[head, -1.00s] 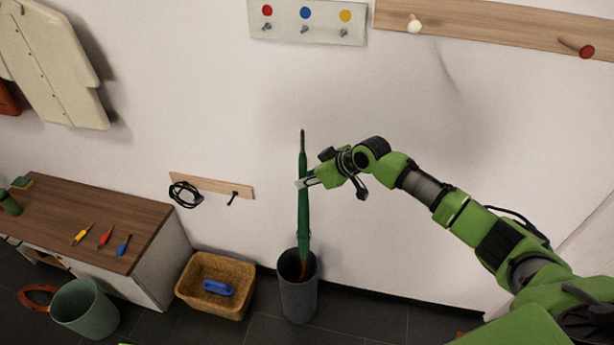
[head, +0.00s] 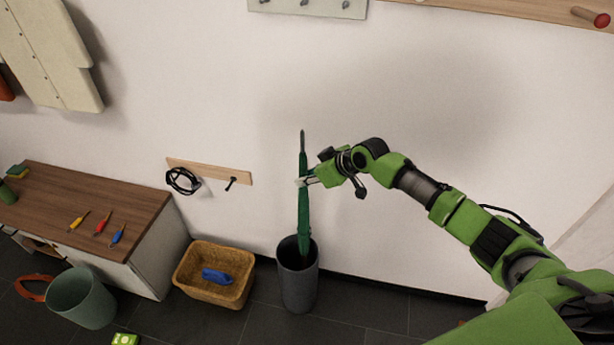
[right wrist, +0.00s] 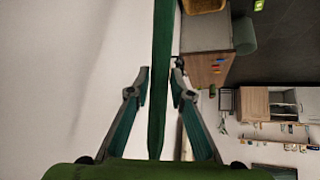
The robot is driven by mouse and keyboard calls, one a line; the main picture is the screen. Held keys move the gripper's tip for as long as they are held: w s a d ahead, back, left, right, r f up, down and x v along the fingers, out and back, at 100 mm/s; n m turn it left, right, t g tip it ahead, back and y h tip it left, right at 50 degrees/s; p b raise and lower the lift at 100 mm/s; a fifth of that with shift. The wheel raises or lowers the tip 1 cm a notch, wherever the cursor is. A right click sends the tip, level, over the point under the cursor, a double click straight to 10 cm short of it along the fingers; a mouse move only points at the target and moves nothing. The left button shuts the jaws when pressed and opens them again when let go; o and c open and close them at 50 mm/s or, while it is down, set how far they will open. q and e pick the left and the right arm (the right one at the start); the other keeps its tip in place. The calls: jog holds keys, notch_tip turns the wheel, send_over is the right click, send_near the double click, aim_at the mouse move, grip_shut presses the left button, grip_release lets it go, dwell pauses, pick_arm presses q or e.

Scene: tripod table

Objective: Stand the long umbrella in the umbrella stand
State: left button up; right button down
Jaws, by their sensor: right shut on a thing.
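The long green umbrella (head: 303,205) is upright, its thin pointed end up. My right gripper (head: 303,183) is shut on its upper part, coming from the right. The umbrella's lower end is inside the mouth of the dark grey umbrella stand (head: 298,290), and its handle is hidden there. I cannot tell whether it touches the bottom. In the right wrist view the umbrella (right wrist: 161,75) runs between the two fingers of the right gripper (right wrist: 160,82). My left gripper is not in view.
A wicker basket (head: 200,287) with a blue object (head: 216,276) stands left of the stand. A grey-green bin (head: 82,300) and a wooden-topped cabinet (head: 75,205) are further left. The wall is close behind; the floor right of the stand looks clear.

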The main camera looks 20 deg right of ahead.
jog(key=shift+r, duration=0.1)
jog(key=c, duration=1.7)
grip_release()
notch_tip(320, 180, up, 30)
jog(key=p, duration=1.8)
jog(key=shift+r, duration=0.1)
